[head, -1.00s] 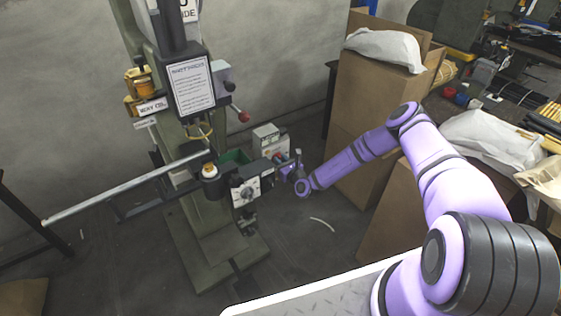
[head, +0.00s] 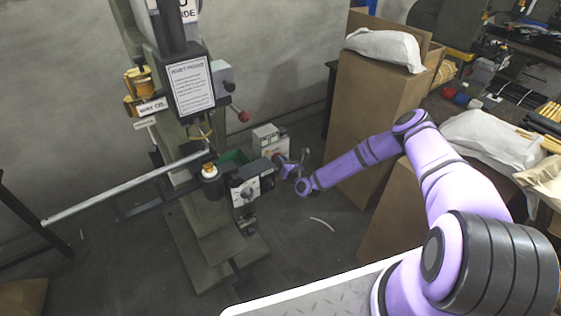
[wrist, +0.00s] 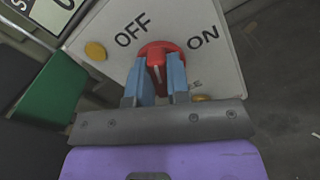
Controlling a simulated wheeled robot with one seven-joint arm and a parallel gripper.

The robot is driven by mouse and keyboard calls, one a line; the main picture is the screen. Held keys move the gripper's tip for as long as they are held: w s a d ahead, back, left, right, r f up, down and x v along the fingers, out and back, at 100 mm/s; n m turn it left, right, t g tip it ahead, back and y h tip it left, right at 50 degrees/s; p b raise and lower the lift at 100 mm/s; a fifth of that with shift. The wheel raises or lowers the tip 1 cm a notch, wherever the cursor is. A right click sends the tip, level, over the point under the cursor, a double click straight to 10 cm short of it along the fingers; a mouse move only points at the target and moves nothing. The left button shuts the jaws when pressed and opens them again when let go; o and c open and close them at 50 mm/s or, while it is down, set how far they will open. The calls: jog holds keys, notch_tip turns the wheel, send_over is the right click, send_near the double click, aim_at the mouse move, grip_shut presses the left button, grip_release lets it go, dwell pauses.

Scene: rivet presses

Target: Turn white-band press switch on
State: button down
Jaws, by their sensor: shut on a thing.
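The red switch knob (wrist: 160,54) sits on a pale switch plate (wrist: 200,22) marked OFF at the left and ON at the right in the wrist view. My gripper (wrist: 162,78) is shut on the knob, with one blue-grey finger on each side of it. The fingers hide part of the knob, and I cannot tell exactly where it points. In the head view my gripper (head: 282,168) reaches the pale switch box (head: 268,140) on the right of the press (head: 190,130). I cannot make out a white band.
A box with a round dial (head: 247,190) stands in front of the switch box. A long metal lever (head: 120,190) juts left from the press. A green bin (wrist: 48,100) lies left of the switch plate. Tall cardboard boxes (head: 375,110) stand right, close to my arm.

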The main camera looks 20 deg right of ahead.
jog(key=m, duration=1.2)
jog(key=shift+w+d+f+m, duration=0.1)
jog(key=shift+d+f+m, duration=0.1)
jog(key=shift+m, duration=0.2)
dwell(0.3)
jog(key=c, duration=1.1)
grip_release()
jog(key=v, duration=1)
jog(key=shift+s+d, duration=0.15)
jog(key=shift+s, duration=0.25)
